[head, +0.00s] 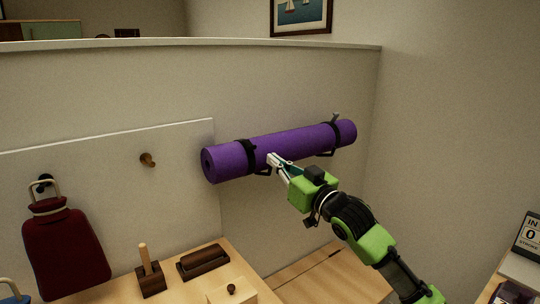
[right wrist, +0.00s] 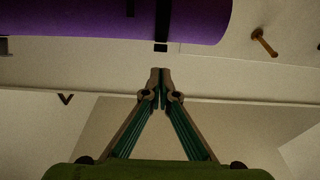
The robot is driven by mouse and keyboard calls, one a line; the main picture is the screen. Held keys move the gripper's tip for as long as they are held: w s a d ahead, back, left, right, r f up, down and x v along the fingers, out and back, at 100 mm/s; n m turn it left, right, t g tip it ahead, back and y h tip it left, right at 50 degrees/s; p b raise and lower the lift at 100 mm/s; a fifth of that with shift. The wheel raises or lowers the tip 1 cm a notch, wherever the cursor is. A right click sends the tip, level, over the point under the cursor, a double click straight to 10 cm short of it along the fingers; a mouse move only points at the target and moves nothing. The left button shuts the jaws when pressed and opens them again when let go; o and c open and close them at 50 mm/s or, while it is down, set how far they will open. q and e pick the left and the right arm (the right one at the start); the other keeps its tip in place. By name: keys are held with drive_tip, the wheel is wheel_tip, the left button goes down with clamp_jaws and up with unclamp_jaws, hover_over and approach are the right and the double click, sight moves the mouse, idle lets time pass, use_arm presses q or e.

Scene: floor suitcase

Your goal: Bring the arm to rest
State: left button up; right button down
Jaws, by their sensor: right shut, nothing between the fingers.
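My right gripper (head: 272,158) is shut and empty, its fingertips just in front of the lower side of a rolled purple mat (head: 290,144). The mat is held against the wall by black straps or brackets, nearly level. In the right wrist view my gripper (right wrist: 161,72) has its fingertips together, with the purple mat (right wrist: 110,18) across the top and a visible gap between them. My right arm reaches in from the lower right.
A wooden peg (head: 148,160) sticks out of the white panel. Dark wooden blocks (head: 203,262) and a holder with an upright stick (head: 149,278) stand on the wooden surface below. A sign (head: 528,237) stands at right.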

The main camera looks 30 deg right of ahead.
drive_tip(key=shift+s+f, duration=0.1)
drive_tip(key=shift+f, duration=0.05)
idle(0.4)
